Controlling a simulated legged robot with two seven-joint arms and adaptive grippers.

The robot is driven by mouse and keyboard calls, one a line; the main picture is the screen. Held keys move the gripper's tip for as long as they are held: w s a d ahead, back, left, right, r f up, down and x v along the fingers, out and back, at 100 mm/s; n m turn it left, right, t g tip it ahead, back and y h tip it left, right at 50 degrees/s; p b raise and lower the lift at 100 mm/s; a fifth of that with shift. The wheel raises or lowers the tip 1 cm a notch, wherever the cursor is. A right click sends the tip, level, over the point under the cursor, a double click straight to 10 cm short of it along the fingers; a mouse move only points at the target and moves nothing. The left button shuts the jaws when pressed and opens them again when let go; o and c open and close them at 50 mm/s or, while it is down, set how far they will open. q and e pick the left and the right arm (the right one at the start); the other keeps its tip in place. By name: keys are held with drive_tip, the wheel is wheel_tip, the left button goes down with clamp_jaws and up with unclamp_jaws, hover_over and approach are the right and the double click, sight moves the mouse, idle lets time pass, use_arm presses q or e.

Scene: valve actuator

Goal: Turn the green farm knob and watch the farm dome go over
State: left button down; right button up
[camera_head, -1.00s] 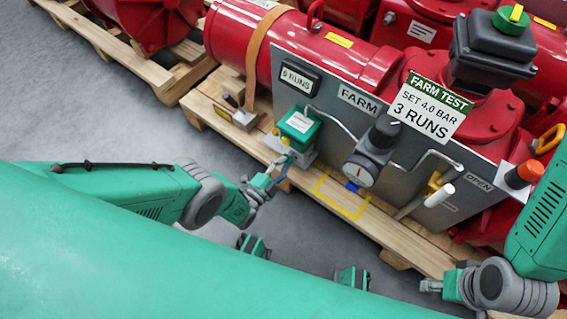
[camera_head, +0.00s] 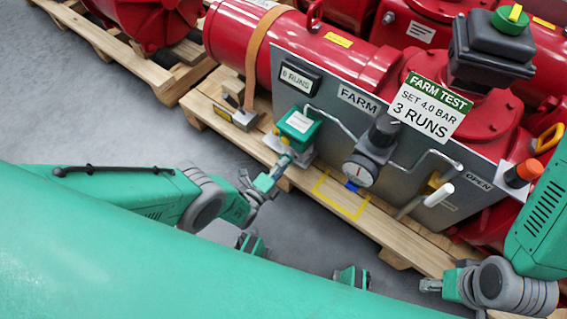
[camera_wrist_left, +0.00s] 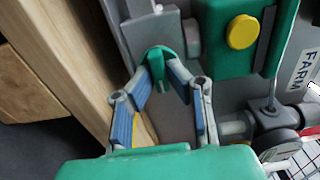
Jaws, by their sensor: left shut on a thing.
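The green farm knob (camera_wrist_left: 159,63) shows in the left wrist view, below a green box with a yellow button. My left gripper (camera_wrist_left: 165,78) is shut on it, with one blue-padded finger on each side. In the head view my left gripper (camera_head: 279,166) reaches the lower front of the green box (camera_head: 298,127); the knob is mostly hidden there. The farm dome (camera_head: 514,20) is green with a yellow bar and sits on a black housing at the top right. My right gripper (camera_head: 430,285) is at the lower right, away from the panel; its fingers are too small to read.
The grey FARM panel (camera_head: 335,125) carries a round gauge (camera_head: 360,175), a runs counter (camera_head: 299,79) and a white-handled lever (camera_head: 439,195). A FARM TEST card (camera_head: 432,107) reads 4.0 bar, 3 runs. The wooden pallet (camera_head: 380,230) runs along the front. Grey floor lies left.

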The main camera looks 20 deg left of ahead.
use_arm(q)
drive_tip(key=shift+s+d+f, duration=0.15)
drive_tip(key=shift+d, duration=0.2)
drive_tip(key=c, duration=1.6)
unclamp_jaws()
drive_tip(key=shift+a, duration=0.1)
